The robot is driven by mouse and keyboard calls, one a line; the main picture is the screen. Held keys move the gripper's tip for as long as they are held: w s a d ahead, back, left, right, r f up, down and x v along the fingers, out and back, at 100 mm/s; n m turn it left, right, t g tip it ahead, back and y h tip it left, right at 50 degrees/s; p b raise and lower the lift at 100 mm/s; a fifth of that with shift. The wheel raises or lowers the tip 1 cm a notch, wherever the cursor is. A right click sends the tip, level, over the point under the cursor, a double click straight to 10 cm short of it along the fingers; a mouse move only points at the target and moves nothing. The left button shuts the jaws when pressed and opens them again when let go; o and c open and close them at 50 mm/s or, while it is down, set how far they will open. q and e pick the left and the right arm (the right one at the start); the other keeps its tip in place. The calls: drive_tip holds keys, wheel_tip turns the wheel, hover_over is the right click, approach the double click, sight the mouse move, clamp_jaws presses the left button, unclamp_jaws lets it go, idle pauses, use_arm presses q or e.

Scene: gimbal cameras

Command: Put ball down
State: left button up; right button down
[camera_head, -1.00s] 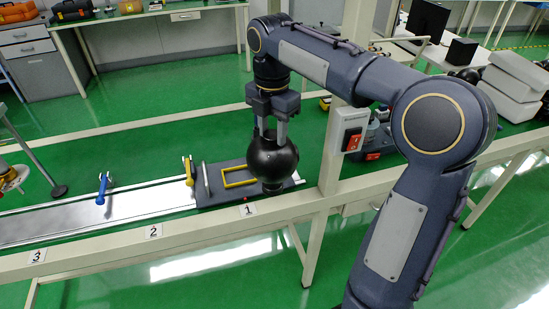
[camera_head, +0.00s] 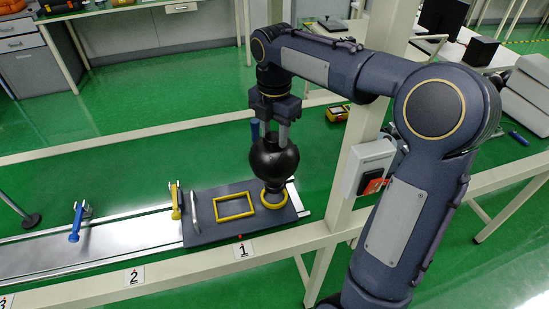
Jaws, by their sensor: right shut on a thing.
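A black ball (camera_head: 273,160) is held in my right gripper (camera_head: 271,133), which points straight down from above. The gripper's fingers are shut on the top of the ball. The ball is over a yellow ring (camera_head: 274,198) at the right end of a dark grey plate (camera_head: 212,233). Its lower end overlaps the ring in the picture; whether they touch I cannot tell. A yellow rectangular frame (camera_head: 234,197) lies on the plate to the left of the ring. My left gripper is not in view.
The plate sits on a metal rail (camera_head: 120,238) with a yellow lever (camera_head: 175,201) and a blue lever (camera_head: 76,222). A beige post (camera_head: 360,130) bearing a white switch box (camera_head: 366,168) stands to the right. A beige beam (camera_head: 190,270) runs along the front.

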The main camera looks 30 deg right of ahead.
sight(275, 149)
drive_tip(key=shift+f, duration=2.6)
drive_tip(key=shift+f, duration=0.2)
drive_tip(key=c, duration=0.9)
unclamp_jaws()
wheel_tip(275, 149, up, 12)
drive_tip(key=shift+r+p, duration=0.2)
drive_tip(key=shift+p, duration=0.3)
